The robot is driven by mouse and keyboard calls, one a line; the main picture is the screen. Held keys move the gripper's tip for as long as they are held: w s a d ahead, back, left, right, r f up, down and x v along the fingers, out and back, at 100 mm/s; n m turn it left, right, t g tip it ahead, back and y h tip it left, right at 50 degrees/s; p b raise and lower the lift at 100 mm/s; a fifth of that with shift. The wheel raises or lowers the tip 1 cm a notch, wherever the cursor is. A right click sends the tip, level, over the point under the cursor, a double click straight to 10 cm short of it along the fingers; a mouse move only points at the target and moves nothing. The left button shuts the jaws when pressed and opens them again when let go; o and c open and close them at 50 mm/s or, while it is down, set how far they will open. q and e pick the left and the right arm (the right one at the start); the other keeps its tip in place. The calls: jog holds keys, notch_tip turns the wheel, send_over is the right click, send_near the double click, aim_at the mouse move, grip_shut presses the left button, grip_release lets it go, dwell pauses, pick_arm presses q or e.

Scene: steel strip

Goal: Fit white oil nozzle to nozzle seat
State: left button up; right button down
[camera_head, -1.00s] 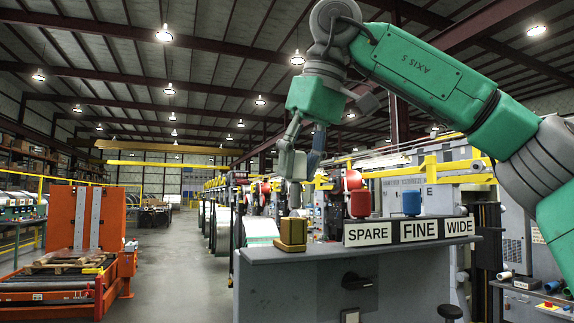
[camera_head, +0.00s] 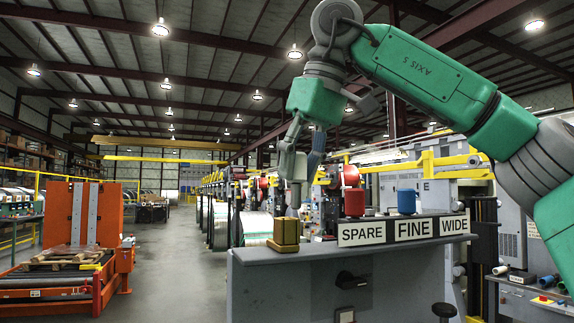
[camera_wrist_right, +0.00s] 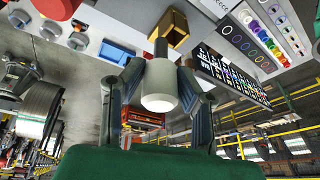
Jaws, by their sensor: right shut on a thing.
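My right gripper (camera_head: 303,160) hangs above the left end of a grey counter (camera_head: 300,255) in the head view. In the right wrist view (camera_wrist_right: 160,92) its two fingers are shut on the white oil nozzle (camera_wrist_right: 159,85), one on each side. The nozzle is a pale tapered cylinder with its bright round end facing the camera. In the head view a pale grey part (camera_head: 293,190) points down from the gripper. A brass-coloured block (camera_head: 286,232) sits on the counter below it and also shows in the wrist view (camera_wrist_right: 177,28). I cannot tell for sure which part is the nozzle seat. My left gripper is not in view.
An orange lift table (camera_head: 80,240) is at the left. Open floor (camera_head: 180,270) lies between.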

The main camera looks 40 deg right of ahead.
jog(key=shift+d+f, duration=0.1)
jog(key=shift+d, duration=0.45)
jog(key=shift+a, duration=1.25)
jog(key=shift+d+f, duration=0.25)
jog(key=shift+d, duration=0.25)
jog(key=shift+d+f, duration=0.2)
jog(key=shift+d, duration=0.25)
jog(key=shift+f, duration=0.45)
jog(key=shift+a, duration=0.3)
jog(key=shift+r, duration=0.15)
jog(key=shift+d+r+p, duration=0.2)
jog(key=shift+r+p, duration=0.15)
jog(key=shift+p, duration=0.05)
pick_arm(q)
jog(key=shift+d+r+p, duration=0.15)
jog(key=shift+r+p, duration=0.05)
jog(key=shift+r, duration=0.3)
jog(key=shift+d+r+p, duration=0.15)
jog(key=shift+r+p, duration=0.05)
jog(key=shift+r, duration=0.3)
pick_arm(e)
jog(key=shift+a+r, duration=0.15)
jog(key=shift+r, duration=0.2)
